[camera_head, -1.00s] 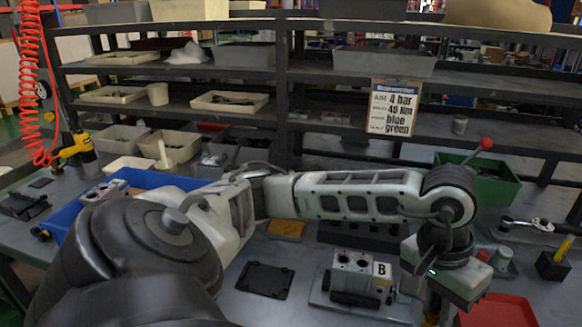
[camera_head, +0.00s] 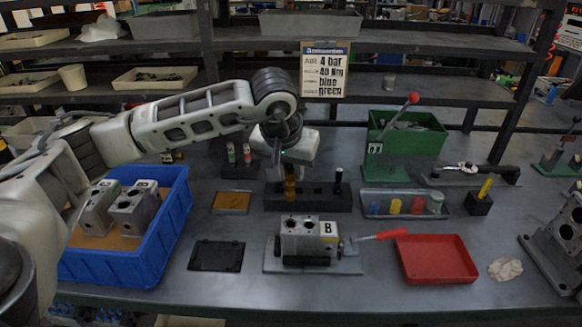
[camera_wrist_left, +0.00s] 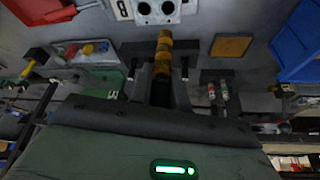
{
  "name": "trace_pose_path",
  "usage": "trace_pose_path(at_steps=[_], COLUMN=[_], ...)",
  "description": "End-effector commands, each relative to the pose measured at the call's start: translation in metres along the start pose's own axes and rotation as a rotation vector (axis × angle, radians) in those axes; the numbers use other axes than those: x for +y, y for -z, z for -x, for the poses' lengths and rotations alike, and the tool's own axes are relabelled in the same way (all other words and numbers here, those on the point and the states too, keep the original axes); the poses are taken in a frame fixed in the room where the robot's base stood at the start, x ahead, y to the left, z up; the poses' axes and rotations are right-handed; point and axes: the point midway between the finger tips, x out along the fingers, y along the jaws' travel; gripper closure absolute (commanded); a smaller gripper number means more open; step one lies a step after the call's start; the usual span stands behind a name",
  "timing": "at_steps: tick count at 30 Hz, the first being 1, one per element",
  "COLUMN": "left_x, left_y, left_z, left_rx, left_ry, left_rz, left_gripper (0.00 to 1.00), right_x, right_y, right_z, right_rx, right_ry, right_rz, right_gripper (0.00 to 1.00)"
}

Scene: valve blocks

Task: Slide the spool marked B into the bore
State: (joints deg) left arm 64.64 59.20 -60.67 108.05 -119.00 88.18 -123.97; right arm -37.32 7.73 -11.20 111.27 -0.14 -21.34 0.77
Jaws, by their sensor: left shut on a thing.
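My left gripper (camera_head: 287,165) points down behind the valve block, over the black rack (camera_head: 322,203). It is shut on an amber spool with dark bands (camera_head: 290,188). In the left wrist view the spool (camera_wrist_left: 164,50) sticks out from between the fingers (camera_wrist_left: 160,85). I cannot tell whether its lower end is in the rack or just above it; no letter shows on it. The grey valve block (camera_head: 300,240) carries a white B label (camera_head: 328,231) and has two dark bores in its top. Its bored face (camera_wrist_left: 155,12) shows at the wrist view's top edge. My right gripper is out of view.
A black-topped pin (camera_head: 338,178) stands in the rack's right part. A red-handled lever (camera_head: 378,235) and red tray (camera_head: 436,258) lie right of the block. A blue bin (camera_head: 135,272) with grey blocks stands left. A green press (camera_head: 385,165) stands behind right.

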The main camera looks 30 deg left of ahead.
Motion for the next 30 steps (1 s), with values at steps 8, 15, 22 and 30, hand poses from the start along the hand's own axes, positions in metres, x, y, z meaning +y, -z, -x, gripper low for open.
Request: trace_pose_path(at_steps=[8,15,22,30], left_x=[0.001,0.001,0.001,0.001], left_y=[-0.004,-0.013,-0.02,-0.023], left_z=[-0.005,-0.028,-0.045,-0.053], left_rx=[0.0,-0.001,-0.001,0.0], left_ry=[-0.002,-0.003,-0.003,-0.003], left_rz=[0.0,0.0,0.0,0.0], left_gripper=[1.0,1.0,1.0,1.0], right_x=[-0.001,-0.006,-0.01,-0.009], right_y=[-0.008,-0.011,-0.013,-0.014], right_z=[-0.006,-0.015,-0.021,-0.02], right_rx=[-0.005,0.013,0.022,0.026], right_ry=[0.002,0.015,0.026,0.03], right_rz=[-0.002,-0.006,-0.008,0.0], right_gripper=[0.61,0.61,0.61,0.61])
